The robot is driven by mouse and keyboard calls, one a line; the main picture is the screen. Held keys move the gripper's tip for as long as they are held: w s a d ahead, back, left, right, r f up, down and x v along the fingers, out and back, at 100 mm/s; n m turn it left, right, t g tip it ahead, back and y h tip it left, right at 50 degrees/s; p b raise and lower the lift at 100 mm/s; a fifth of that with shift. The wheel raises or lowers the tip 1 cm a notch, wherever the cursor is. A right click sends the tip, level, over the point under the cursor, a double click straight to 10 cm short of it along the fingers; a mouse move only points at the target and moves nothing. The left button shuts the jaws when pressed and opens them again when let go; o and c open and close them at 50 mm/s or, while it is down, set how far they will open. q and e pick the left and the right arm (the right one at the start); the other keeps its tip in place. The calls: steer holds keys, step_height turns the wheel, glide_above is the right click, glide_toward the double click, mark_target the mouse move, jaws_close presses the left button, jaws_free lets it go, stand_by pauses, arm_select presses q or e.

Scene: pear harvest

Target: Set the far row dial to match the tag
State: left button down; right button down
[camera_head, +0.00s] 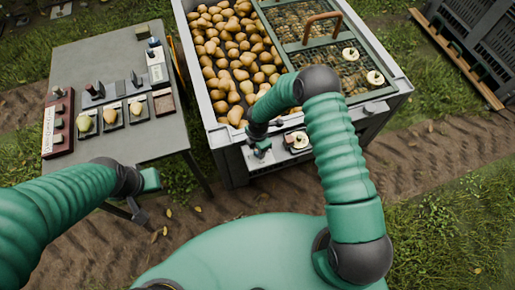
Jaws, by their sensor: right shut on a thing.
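My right gripper (262,150) is shut at the front edge of the large pear bin (228,134). It seems to hold a small dial there, but the gripper hides most of it. A cream round dial (299,141) sits just right of it on the same edge. Two more cream dials, a far one (350,54) and a nearer one (375,77), sit on the bin's right side. My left gripper (150,181) is beside the table's front edge, apart from the dials; its jaws are too unclear to read. I cannot make out a readable tag.
A grey table (105,65) at the left carries small trays with pears, a white card (157,73) and a dark red rack (58,122). A green-framed lid with a brown handle (322,18) covers the bin's right part. A dark crate (485,40) stands far right.

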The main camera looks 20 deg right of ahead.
steer(key=shift+w+d+n, duration=0.1)
steer(key=shift+d+n, duration=0.2)
steer(key=shift+n, duration=0.8)
steer(key=shift+w+r, duration=0.1)
steer(key=c, duration=1.2)
jaws_free()
steer(key=shift+c, duration=0.2)
steer(key=o, duration=0.3)
steer(key=shift+o, duration=0.2)
steer(key=shift+a+r, duration=0.15)
steer(key=shift+r, duration=0.2)
step_height(320, 180, up, 16)
steer(key=p, duration=0.2)
